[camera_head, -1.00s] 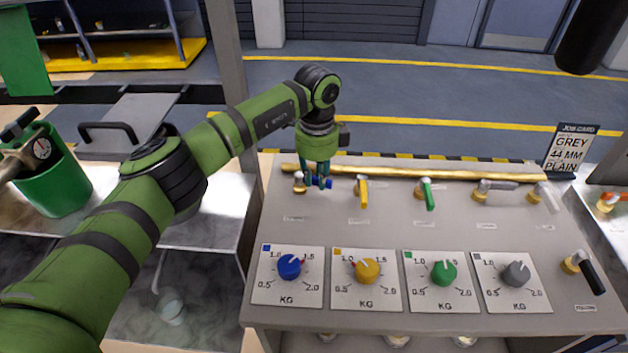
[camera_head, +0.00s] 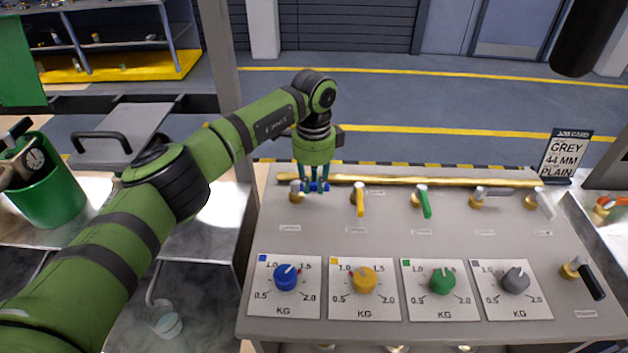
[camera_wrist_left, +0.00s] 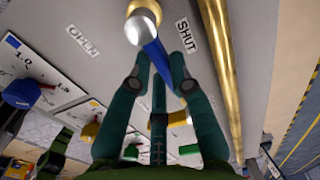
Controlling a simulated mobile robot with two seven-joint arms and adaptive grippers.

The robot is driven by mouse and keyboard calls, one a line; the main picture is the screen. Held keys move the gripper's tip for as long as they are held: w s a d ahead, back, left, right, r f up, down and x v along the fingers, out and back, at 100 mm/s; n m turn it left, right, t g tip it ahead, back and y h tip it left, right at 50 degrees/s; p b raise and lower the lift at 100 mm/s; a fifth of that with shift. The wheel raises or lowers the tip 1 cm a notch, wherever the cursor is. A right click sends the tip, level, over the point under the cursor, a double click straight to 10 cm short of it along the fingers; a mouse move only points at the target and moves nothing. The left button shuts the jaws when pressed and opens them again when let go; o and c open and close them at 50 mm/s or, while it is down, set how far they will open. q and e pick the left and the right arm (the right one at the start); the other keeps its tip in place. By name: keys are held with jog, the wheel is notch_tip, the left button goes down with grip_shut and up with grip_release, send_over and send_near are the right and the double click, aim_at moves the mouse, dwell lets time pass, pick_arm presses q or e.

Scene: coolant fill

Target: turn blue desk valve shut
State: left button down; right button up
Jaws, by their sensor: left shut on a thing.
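The blue desk valve (camera_head: 296,192) is at the far left of the row of valves along the back of the desk. Its blue lever (camera_head: 320,187) points right, roughly along the brass pipe. My left gripper (camera_head: 314,186) reaches down over the lever, shut on it. In the left wrist view the blue lever (camera_wrist_left: 154,58) runs from the round metal valve head (camera_wrist_left: 140,26) in between my fingertips (camera_wrist_left: 162,80). A SHUT label (camera_wrist_left: 187,36) is on the pipe side and an OPEN label (camera_wrist_left: 82,40) on the other. My right gripper does not show.
The yellow valve (camera_head: 360,202) and green valve (camera_head: 423,203) stand to the right, with grey and white levers beyond. The brass pipe (camera_head: 450,181) runs close behind. Dial knobs, including a blue one (camera_head: 286,277), sit in front. A job card (camera_head: 565,155) stands back right.

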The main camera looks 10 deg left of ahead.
aim_at(313, 184)
pick_arm(q)
jog(key=c, duration=1.1)
grip_release()
jog(key=shift+a, duration=0.15)
notch_tip(313, 184, up, 12)
